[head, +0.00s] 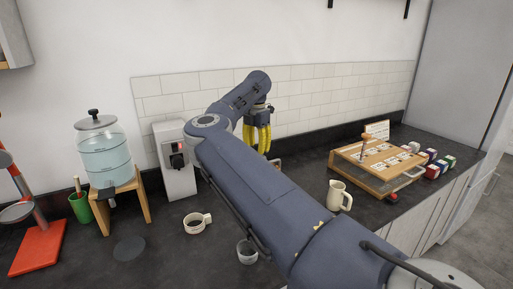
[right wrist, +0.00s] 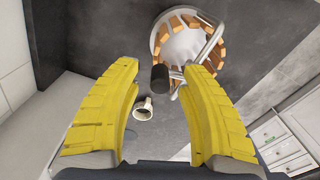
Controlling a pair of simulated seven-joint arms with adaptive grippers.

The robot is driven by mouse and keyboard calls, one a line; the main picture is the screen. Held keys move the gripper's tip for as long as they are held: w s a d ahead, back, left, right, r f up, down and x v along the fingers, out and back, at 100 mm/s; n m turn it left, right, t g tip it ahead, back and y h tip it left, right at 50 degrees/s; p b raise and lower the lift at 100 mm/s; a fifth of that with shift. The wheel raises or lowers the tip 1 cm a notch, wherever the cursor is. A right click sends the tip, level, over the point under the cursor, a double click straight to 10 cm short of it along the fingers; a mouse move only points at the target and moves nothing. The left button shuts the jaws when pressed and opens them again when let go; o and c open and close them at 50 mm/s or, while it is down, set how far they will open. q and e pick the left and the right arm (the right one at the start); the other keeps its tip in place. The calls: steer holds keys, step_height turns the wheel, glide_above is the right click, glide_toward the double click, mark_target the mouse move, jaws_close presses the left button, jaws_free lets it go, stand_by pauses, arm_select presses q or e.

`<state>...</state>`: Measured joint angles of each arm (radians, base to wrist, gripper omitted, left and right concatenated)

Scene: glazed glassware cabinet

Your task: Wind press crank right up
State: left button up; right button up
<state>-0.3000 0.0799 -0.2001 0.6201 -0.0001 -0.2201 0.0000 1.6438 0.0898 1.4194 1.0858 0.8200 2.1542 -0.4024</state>
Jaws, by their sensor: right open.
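The press (right wrist: 184,40) shows in the right wrist view as a round basket of orange-brown wooden slats around a pale middle, with a grey metal crank (right wrist: 211,48). The crank ends in a black handle (right wrist: 160,79), which appears between the fingertips of my right gripper (right wrist: 162,68). The yellow fingers are apart, and I cannot tell whether either touches the handle. In the head view my right gripper (head: 257,136) points down near the tiled wall, and my arm hides most of the press. My left gripper is not in view.
A cream jug (head: 339,195) and wooden box (head: 376,166) stand right of my arm. A white mug (head: 197,222), grey cup (head: 247,253), white machine (head: 175,160) and glass dispenser (head: 104,150) stand left. Dark counter lies bare around the mug.

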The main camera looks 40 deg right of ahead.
steer(key=shift+r, duration=0.1)
step_height(320, 180, up, 12)
stand_by(0.6)
steer(key=shift+s+d+r, duration=0.1)
steer(key=shift+d, duration=0.1)
step_height(320, 180, up, 4)
steer(key=m, duration=2.2)
steer(key=f, duration=1.6)
steer(key=shift+a+f, duration=0.2)
steer(key=shift+f, duration=0.15)
steer(key=shift+c, duration=0.3)
